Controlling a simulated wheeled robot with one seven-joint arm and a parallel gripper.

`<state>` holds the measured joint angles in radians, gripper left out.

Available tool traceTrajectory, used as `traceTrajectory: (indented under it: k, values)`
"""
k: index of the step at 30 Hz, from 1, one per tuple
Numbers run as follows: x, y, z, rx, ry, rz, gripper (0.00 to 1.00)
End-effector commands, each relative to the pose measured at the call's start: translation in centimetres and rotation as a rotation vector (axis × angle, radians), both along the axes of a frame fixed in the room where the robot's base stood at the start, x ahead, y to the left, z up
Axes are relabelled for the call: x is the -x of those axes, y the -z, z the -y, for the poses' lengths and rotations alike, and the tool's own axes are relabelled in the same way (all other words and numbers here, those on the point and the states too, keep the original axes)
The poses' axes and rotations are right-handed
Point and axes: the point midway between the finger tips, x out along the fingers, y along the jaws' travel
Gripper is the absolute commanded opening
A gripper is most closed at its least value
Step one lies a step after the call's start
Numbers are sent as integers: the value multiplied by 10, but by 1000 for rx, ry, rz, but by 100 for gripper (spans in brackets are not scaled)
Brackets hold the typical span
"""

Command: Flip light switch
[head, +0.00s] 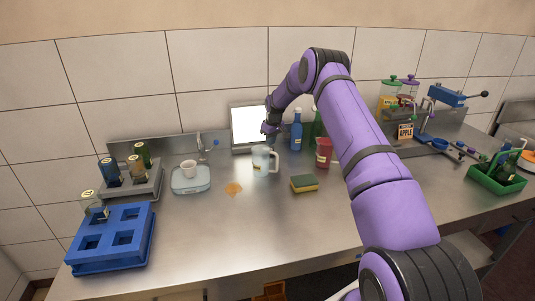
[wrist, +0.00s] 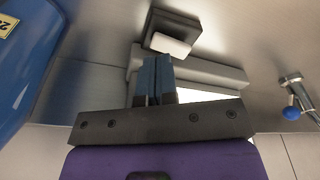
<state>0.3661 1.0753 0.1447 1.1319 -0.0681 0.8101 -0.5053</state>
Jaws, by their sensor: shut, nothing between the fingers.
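A small dark box with a white rocker, which looks like the light switch (wrist: 170,44), sits on the counter in the wrist view. I cannot make it out in the head view. My gripper (wrist: 159,60) is shut and empty. Its blue fingertips point at the near edge of the dark box; I cannot tell whether they touch it. In the head view my gripper (head: 269,128) is in front of the right side of a bright white panel (head: 247,126) at the back wall. The panel also shows partly behind the fingers in the wrist view (wrist: 193,95).
A clear mug (head: 262,160) stands just below my gripper. A blue bottle (head: 297,133) and a red cup (head: 324,153) stand to its right. The front middle is clear.

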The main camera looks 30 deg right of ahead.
Motion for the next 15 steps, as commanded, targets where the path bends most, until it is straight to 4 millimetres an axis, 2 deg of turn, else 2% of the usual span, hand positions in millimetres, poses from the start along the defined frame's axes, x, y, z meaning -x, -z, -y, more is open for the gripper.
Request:
traceTrajectory:
  k: [15]
  values:
    - [0,-35,0,0,0,0,0]
